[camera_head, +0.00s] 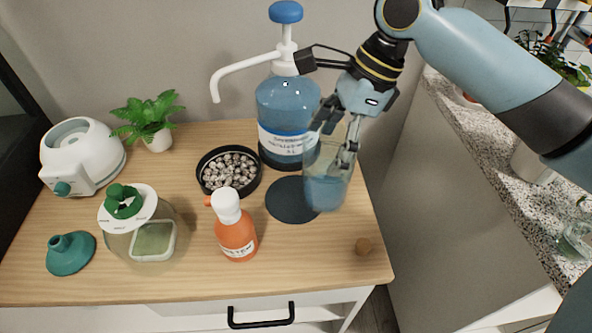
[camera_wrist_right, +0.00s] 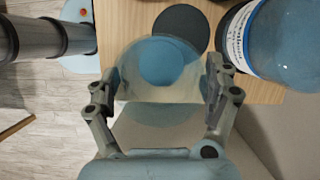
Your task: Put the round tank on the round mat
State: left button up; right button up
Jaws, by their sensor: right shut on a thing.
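The round tank (camera_head: 325,186) is a clear cylinder with blue liquid in its lower part. My right gripper (camera_head: 335,140) is shut on its upper part and holds it upright or nearly so. In the head view the tank overlaps the right edge of the dark round mat (camera_head: 288,201). The right wrist view shows the tank (camera_wrist_right: 160,72) between the two fingers, with the mat (camera_wrist_right: 181,24) beyond it and bare. The tank appears raised near the table's right edge; its exact height is unclear. My left gripper is not in view.
A large blue pump bottle (camera_head: 287,105) stands behind the mat. A black bowl of pebbles (camera_head: 229,171) and an orange bottle (camera_head: 236,238) stand left of it.

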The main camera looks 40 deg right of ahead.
jog(key=s+a+r+p, duration=0.4)
jog(key=a+r, duration=0.2)
pick_arm(q)
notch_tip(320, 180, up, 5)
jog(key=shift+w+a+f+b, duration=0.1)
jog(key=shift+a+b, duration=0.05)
jog(key=shift+b, duration=0.5)
pick_arm(e)
jog(key=w+d+f, duration=0.3)
jog(key=w+f, duration=0.7)
jog(key=f, duration=0.1)
jog(key=shift+d+f+m, duration=0.25)
jog(key=shift+d+m, duration=0.05)
jog(key=shift+w, duration=0.1)
jog(key=o, duration=1.5)
jog(key=shift+f, duration=0.1)
jog(key=shift+o, duration=0.2)
